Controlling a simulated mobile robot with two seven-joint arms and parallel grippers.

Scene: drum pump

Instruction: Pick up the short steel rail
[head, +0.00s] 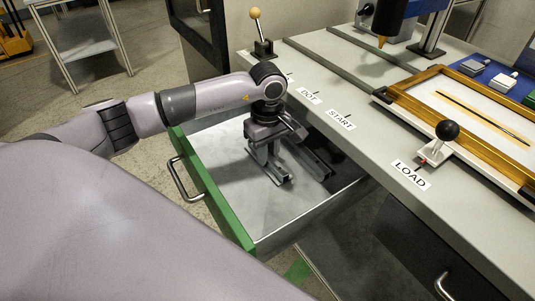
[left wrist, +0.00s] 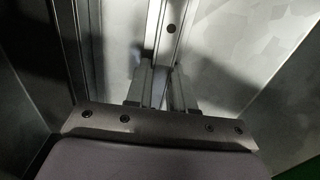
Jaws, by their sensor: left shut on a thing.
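The short steel rail (head: 284,179) is a narrow channelled bar in the open drawer. My left gripper (head: 266,160) reaches down into the drawer from above, its fingers closed on the rail. In the left wrist view the rail (left wrist: 172,28) runs up from between the fingers of my left gripper (left wrist: 160,88) and shows a dark round hole. The rail is at or close to the drawer floor; I cannot tell whether it touches. The gripper hides part of it. My right gripper is not in view.
Another steel rail (head: 313,160) lies just right of the held one. The drawer (head: 217,195) has a green front and metal walls close around the gripper. The grey worktop (head: 365,150) overhangs its right side, with a black-knobbed lever (head: 447,131) and a gold frame (head: 410,91).

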